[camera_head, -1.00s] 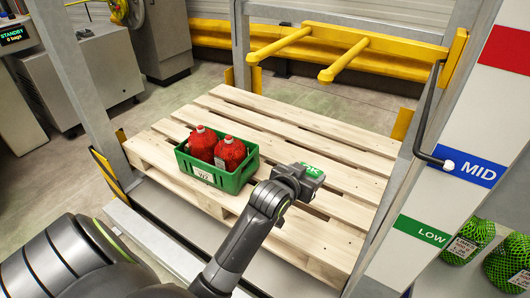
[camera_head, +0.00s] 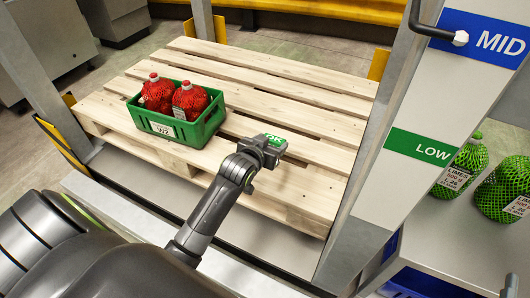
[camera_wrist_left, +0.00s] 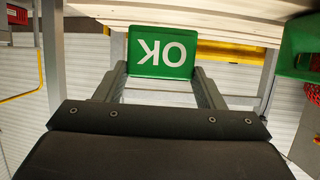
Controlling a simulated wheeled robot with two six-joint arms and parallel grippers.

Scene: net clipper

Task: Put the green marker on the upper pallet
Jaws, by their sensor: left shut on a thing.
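The green marker (camera_head: 275,141), a small block with a green face lettered "OK", is held by my left gripper (camera_head: 267,149). The left wrist view shows the green face (camera_wrist_left: 161,53) between the two fingers, with the lettering upside down. The gripper is shut on it. In the head view the marker appears over the front part of a wooden pallet (camera_head: 300,95), right of a green crate. I cannot tell whether it touches the slats. Only one pallet shows clearly, so I cannot tell whether it is the upper one. My right gripper is not in view.
The green crate (camera_head: 165,128) holds red net bags (camera_head: 190,100) on the pallet's left side. Metal posts (camera_head: 375,130) frame the pallet. A panel with a MID label (camera_head: 500,40) and a LOW label (camera_head: 432,150) stands right, beside green lime bags (camera_head: 503,190). Slats right of the crate are bare.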

